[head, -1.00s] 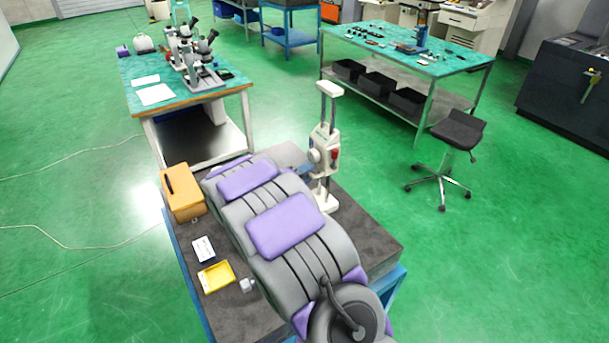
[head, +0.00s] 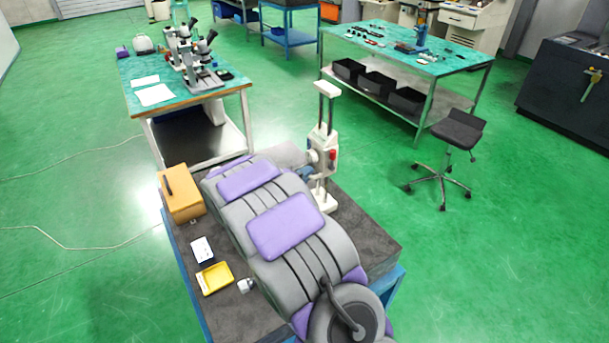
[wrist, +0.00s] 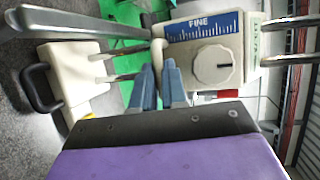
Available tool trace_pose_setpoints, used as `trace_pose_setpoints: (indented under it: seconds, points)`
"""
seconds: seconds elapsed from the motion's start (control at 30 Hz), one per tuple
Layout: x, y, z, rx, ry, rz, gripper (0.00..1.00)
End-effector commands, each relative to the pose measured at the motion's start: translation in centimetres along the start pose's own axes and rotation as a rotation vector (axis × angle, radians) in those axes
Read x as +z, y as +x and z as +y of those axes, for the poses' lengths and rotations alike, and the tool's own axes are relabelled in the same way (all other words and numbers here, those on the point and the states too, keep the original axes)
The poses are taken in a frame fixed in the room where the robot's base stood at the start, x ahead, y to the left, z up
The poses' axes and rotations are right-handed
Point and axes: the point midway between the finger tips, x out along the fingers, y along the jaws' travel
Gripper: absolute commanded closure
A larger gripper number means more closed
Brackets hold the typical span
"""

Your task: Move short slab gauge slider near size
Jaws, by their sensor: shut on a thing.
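The white gauge stands upright on the dark slab (head: 370,235) in the head view, with two posts (head: 325,103) and a foot (head: 325,201). Its slider (head: 325,150), with a red knob, sits partway up the posts. In the wrist view the gauge lies sideways: the slider (wrist: 212,65) shows a blue FINE scale and a round dial, and the foot (wrist: 75,85) is at left. My gripper (wrist: 159,80) is shut on a pale lug at the slider's edge. My arm covers much of the slab in the head view, and the grip is mostly hidden there.
An orange-brown box (head: 181,194), a white card (head: 202,250), a yellow tray (head: 215,278) and a small pale block (head: 246,286) lie along the slab's left side. A stool (head: 446,150) stands to the right.

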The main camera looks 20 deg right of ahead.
Motion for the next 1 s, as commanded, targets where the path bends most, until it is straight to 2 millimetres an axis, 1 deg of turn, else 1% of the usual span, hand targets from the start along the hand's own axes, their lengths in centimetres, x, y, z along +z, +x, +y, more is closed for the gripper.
trace_pose_setpoints:
  seconds: [0.17, 0.4, 0.6, 1.0]
  points:
    - [0.1, -0.1, 0.6, 0.002, -0.002, -0.003, 1.0]
    - [-0.1, 0.5, 3.9, 0.006, -0.002, -0.004, 1.0]
    - [-0.2, 0.9, 5.5, 0.002, -0.003, -0.004, 1.0]
    - [-0.2, 0.9, 5.6, 0.0, -0.003, -0.005, 1.0]
